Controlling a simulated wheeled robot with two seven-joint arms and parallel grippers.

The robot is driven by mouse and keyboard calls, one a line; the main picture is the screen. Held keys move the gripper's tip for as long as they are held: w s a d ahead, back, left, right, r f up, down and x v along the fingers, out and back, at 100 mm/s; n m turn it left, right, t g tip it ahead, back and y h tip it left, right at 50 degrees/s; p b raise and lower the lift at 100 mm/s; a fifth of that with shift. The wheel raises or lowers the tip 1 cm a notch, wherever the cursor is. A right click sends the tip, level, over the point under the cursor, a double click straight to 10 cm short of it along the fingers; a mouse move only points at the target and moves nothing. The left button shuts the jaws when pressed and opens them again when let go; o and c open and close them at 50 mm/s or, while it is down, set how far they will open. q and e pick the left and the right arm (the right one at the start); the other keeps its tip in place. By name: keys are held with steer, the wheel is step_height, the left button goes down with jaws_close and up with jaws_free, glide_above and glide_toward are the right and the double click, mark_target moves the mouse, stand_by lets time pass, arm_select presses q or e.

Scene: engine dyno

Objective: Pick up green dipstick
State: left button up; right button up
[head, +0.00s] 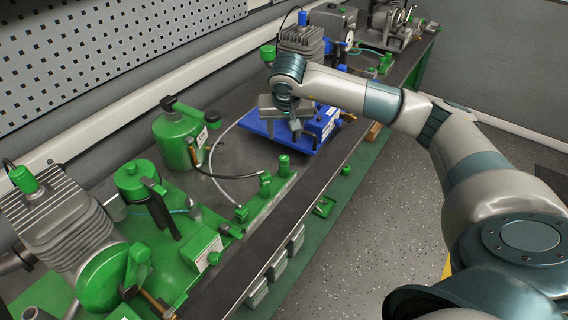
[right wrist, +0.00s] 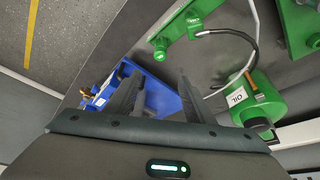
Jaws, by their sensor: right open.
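My right gripper (head: 296,132) is over the blue base plate (head: 318,128) in the head view, pointing down. In the right wrist view its two fingers (right wrist: 160,88) are apart with nothing between them. No item shows clearly as the green dipstick. My left gripper is out of view.
A green oil can (head: 180,140) with a curved black hose (head: 225,176) stands left of the gripper; it also shows in the right wrist view (right wrist: 262,100). A green-trimmed engine (head: 60,215) fills the near left. A grey finned engine (head: 301,42) stands behind the gripper.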

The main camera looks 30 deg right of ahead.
steer(key=b+x, duration=0.4)
steer(key=x, duration=0.6)
steer(key=shift+f+b, duration=0.3)
steer(key=shift+f, duration=0.1)
